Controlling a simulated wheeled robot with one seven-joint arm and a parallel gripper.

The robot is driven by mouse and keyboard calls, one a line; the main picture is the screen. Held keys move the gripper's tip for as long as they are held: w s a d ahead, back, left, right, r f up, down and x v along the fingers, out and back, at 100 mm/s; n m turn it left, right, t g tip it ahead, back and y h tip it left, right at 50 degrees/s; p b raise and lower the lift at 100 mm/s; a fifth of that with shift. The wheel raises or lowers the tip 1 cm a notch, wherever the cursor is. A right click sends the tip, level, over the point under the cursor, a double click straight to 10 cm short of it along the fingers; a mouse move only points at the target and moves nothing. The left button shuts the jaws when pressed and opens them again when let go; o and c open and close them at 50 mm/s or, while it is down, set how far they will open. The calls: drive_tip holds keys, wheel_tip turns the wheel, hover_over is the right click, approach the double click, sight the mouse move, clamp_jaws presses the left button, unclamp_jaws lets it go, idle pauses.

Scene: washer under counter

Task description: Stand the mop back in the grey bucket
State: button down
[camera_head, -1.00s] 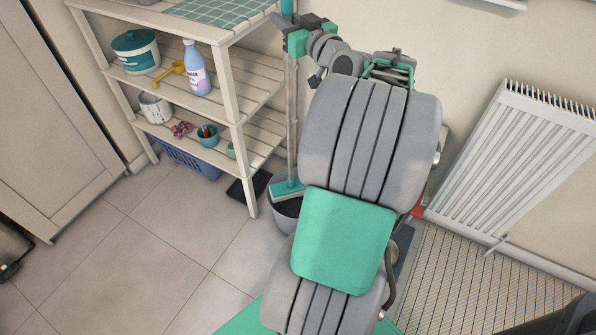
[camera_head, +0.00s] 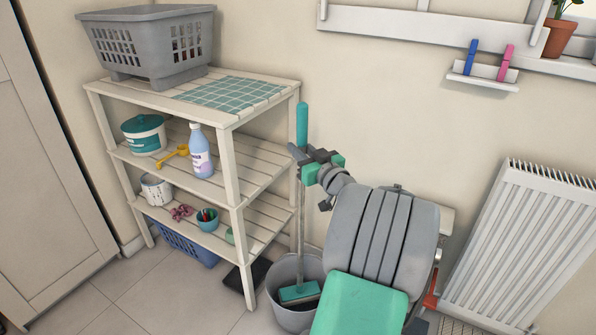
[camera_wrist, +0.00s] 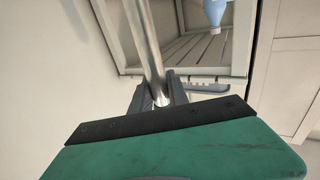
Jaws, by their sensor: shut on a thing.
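The mop stands nearly upright, with a teal grip (camera_head: 302,125) on top, a pale pole (camera_head: 300,225) and a teal head (camera_head: 299,293). The head shows within the mouth of the grey bucket (camera_head: 285,316) on the floor; I cannot tell whether it rests on the bottom. My gripper (camera_head: 306,157) is shut on the pole just below the teal grip. In the wrist view the metal pole (camera_wrist: 146,45) runs between the fingers of my gripper (camera_wrist: 160,97). My arm hides the bucket's right side.
A cream shelf unit (camera_head: 231,165) stands close left of the mop, with a grey laundry basket (camera_head: 150,45) on top and bottles and tubs below. A white radiator (camera_head: 525,235) is on the right wall. A dark flat object (camera_head: 245,278) lies beside the bucket.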

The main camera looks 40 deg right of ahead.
drive_tip(key=shift+f+b, duration=0.3)
drive_tip(key=shift+f, duration=1.35)
drive_tip(key=c, duration=1.7)
unclamp_jaws()
drive_tip(key=shift+f+b, duration=0.15)
drive_tip(key=shift+b, duration=0.15)
drive_tip(key=shift+c, duration=0.2)
drive_tip(key=o, duration=0.5)
drive_tip(key=shift+c, duration=0.2)
